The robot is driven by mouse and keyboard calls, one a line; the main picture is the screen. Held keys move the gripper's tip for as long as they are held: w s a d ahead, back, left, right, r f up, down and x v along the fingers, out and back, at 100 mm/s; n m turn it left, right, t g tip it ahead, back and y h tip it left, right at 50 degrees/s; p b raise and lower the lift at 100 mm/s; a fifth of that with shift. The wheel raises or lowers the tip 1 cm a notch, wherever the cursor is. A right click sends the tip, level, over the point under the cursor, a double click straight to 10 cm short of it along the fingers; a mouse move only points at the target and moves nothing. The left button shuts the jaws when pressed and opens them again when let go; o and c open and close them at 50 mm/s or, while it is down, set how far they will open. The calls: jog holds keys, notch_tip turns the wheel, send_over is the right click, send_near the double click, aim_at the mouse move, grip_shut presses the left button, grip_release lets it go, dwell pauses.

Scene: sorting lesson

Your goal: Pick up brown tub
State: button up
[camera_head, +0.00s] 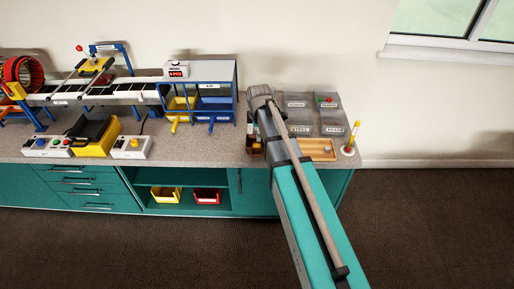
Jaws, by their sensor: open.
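My arm reaches over the right end of the bench, and my gripper (256,136) points down at the left side of the grey trays. It is open, and the arm partly hides it. A small brown thing (253,148), possibly the brown tub, shows at the gripper's lower end; its shape is too small to tell, and I cannot tell whether they touch. A flat orange-brown tray (318,156) with a small grey piece in it lies right of my arm.
Grey labelled trays (298,101) stand behind my arm, one holding red and green bits. A blue-framed station (212,72) and conveyor are at left. Bare bench (190,150) lies left of my gripper.

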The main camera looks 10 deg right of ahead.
jog(key=b, duration=0.9)
send_near(257, 152)
jog(key=shift+s+d+f, duration=0.1)
jog(key=shift+s+f, duration=0.15)
jog(key=shift+f, duration=0.3)
jog(key=shift+s+d+f, duration=0.1)
jog(key=shift+s+f, duration=0.1)
jog(key=shift+f, duration=0.35)
jog(key=shift+a, duration=0.1)
notch_tip(257, 152, down, 3)
jog(key=b, duration=0.3)
jog(key=shift+a+f, duration=0.15)
jog(key=shift+f, duration=0.05)
jog(key=shift+w+f+b, duration=0.15)
jog(key=shift+f+b, duration=0.7)
jog(key=shift+f, duration=0.05)
jog(key=c, duration=1.2)
jog(key=shift+c, duration=0.2)
